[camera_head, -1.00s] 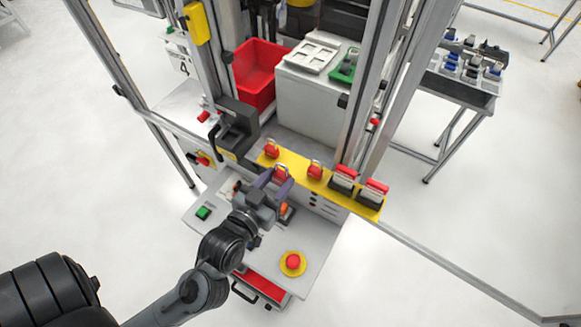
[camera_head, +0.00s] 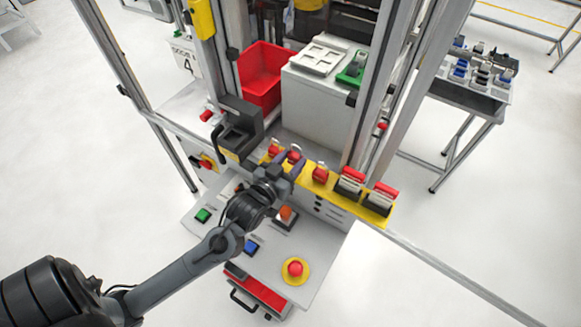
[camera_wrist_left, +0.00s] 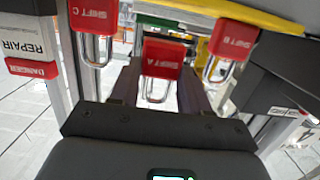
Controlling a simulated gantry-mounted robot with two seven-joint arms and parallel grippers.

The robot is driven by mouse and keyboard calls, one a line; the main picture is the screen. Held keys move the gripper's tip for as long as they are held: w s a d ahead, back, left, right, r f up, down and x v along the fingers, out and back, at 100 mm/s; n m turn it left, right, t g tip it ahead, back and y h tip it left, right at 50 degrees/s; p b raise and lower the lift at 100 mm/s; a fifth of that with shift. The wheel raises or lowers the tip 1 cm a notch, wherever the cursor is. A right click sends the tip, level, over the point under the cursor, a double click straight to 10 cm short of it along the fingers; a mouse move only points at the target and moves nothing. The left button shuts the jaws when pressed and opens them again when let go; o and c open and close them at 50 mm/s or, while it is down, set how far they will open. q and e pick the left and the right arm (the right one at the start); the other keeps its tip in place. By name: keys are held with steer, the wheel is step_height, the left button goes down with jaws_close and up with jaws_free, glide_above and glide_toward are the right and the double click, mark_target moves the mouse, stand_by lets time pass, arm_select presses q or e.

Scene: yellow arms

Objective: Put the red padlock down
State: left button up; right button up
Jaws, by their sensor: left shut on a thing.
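My left gripper (camera_head: 286,172) is shut on a red padlock (camera_head: 294,156), which sits between its fingers at the yellow lockout bar (camera_head: 333,186). In the left wrist view the held padlock (camera_wrist_left: 162,58) reads "SHIFT A", with its metal shackle visible between the fingers of my left gripper (camera_wrist_left: 158,82). Red padlock "SHIFT C" (camera_wrist_left: 93,20) and red padlock "SHIFT B" (camera_wrist_left: 234,40) are on either side of it. Whether the held padlock touches the bar cannot be told. My right gripper is not in view.
Below is a light panel (camera_head: 325,245) with a red emergency button (camera_head: 295,268). A red bin (camera_head: 262,72) is behind.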

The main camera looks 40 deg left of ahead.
arm_select(q)
step_height(320, 180, down, 3)
steer(key=shift+s, duration=0.1)
steer(key=shift+f, duration=0.2)
steer(key=o, duration=1.1)
